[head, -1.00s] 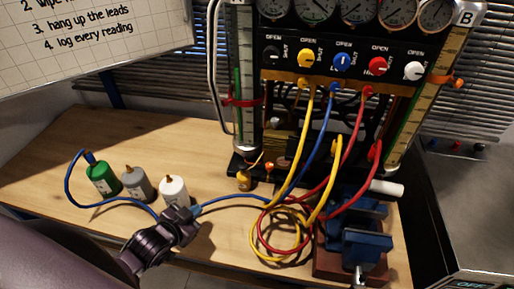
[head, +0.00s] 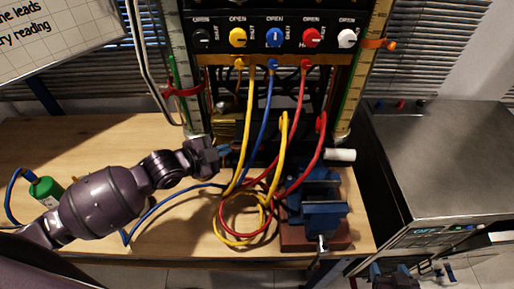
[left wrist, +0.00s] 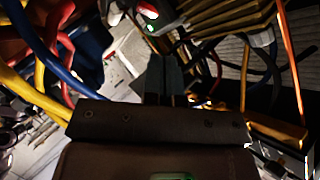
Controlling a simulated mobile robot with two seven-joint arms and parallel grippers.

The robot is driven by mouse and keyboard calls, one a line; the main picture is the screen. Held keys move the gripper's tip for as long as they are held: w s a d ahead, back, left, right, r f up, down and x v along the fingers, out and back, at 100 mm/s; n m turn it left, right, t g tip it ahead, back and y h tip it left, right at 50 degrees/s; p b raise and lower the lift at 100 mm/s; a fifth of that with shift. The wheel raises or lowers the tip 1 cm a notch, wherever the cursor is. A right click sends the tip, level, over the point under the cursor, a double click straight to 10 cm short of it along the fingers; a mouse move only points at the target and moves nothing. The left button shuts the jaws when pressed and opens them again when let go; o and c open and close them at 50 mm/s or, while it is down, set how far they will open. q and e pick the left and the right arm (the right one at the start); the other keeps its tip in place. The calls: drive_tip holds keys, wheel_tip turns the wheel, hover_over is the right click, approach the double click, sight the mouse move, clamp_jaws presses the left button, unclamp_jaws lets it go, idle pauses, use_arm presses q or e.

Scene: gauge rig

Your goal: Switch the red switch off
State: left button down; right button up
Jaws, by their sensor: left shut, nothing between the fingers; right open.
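My left gripper (head: 228,149) is shut and empty at the foot of the gauge rig, left of the hanging hoses. In the left wrist view its closed fingers (left wrist: 164,77) point in among the rig's parts. A small red-and-white part (left wrist: 147,11) beside a green light shows above the fingertips, apart from them; I cannot tell whether it is the red switch. In the head view the gripper and hoses hide much of the rig's foot. My right gripper (head: 440,272) is open at the lower right, in front of the steel cabinet.
The rig panel has a red knob (head: 311,38) among several coloured knobs. Yellow, blue and red hoses hang close right of my left gripper. A blue vise (head: 318,212) stands at the bench's right. The steel cabinet (head: 450,150) bears an OFF label.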

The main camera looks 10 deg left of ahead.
use_arm(q)
drive_tip(key=f+m, duration=0.1)
drive_tip(key=s+d+m+g, duration=0.1)
drive_tip(key=m, duration=0.1)
drive_tip(key=shift+s+f+m, duration=0.15)
drive_tip(key=shift+f+m, duration=0.15)
drive_tip(key=shift+f, duration=0.05)
approach(261, 149)
drive_tip(key=x, duration=0.5)
drive_tip(key=shift+x, duration=0.8)
drive_tip(key=shift+s, duration=0.1)
